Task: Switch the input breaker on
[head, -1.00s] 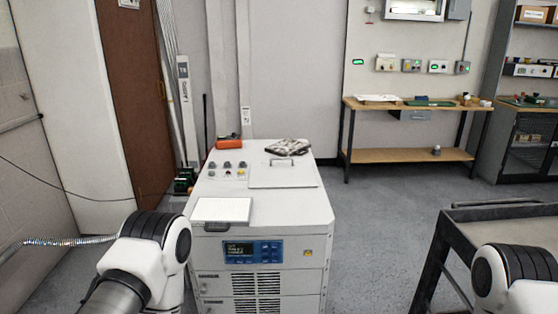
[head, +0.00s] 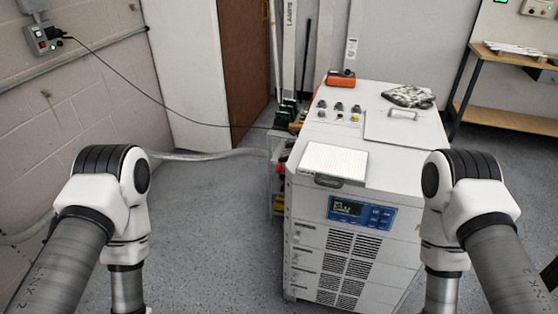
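A white transformer cabinet (head: 350,255) stands right of centre. Its front has a blue panel (head: 361,213) with a lit display and buttons, and vent slots below. Its top carries several small terminals or knobs (head: 338,109) and a hatch with a handle (head: 402,114). I cannot pick out the input breaker for certain. My left and right arms reach in from the lower corners. Both grippers are below the picture, so their state is hidden.
A grey wall box (head: 42,38) with a plugged-in black cable hangs at upper left. The cable runs across to a small cart (head: 280,185) beside the cabinet. A workbench (head: 510,120) stands at back right. Grey floor (head: 205,200) left of the cabinet is clear.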

